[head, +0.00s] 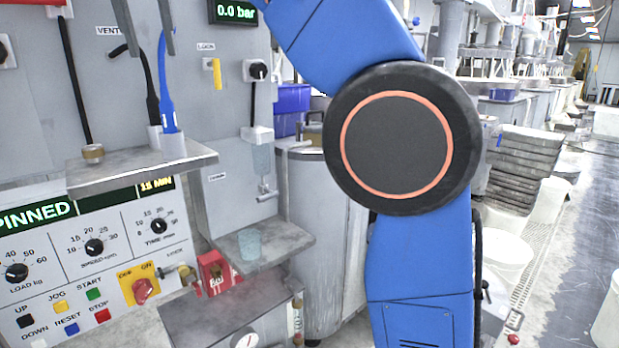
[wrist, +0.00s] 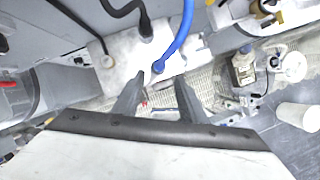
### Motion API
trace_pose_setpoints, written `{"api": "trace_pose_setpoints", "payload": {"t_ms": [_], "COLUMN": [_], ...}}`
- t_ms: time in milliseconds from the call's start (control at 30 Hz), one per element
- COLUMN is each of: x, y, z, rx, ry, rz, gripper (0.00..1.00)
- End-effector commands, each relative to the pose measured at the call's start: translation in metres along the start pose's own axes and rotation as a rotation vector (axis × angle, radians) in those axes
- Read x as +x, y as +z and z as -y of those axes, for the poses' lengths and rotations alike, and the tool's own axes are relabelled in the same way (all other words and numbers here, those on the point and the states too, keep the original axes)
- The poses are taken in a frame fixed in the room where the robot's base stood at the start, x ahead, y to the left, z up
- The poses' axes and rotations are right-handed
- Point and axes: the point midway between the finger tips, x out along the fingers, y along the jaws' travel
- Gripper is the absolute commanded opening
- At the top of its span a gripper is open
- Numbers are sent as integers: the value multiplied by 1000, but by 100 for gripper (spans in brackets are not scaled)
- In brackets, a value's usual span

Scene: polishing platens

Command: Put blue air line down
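The blue air line (head: 167,95) stands nearly upright in a white holder (head: 173,146) on the grey shelf (head: 130,178). In the wrist view the blue line (wrist: 182,35) curves down to its end at the holder, just beyond my fingertips. A black line (head: 151,85) stands in a similar holder to its left. My gripper (head: 152,52) is at the top of the head view, near the upper part of the lines. Its two fingers, also in the wrist view (wrist: 163,76), are apart with nothing between them. The blue line is clear of both fingers.
A control panel (head: 100,250) with knobs and buttons is below. A lower shelf with a clear cup (head: 249,243) is to the right. A yellow tag (head: 216,74) hangs on the wall.

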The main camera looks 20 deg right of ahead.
Motion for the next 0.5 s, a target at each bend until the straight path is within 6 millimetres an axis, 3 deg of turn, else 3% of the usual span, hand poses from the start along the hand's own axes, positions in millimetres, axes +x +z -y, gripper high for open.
{"api": "trace_pose_setpoints", "payload": {"t_ms": [233, 500], "x": [10, 55], "y": [0, -13], "z": [19, 85], "rx": [117, 561], "ry": [-2, 0], "rz": [0, -4], "gripper": [38, 38]}}
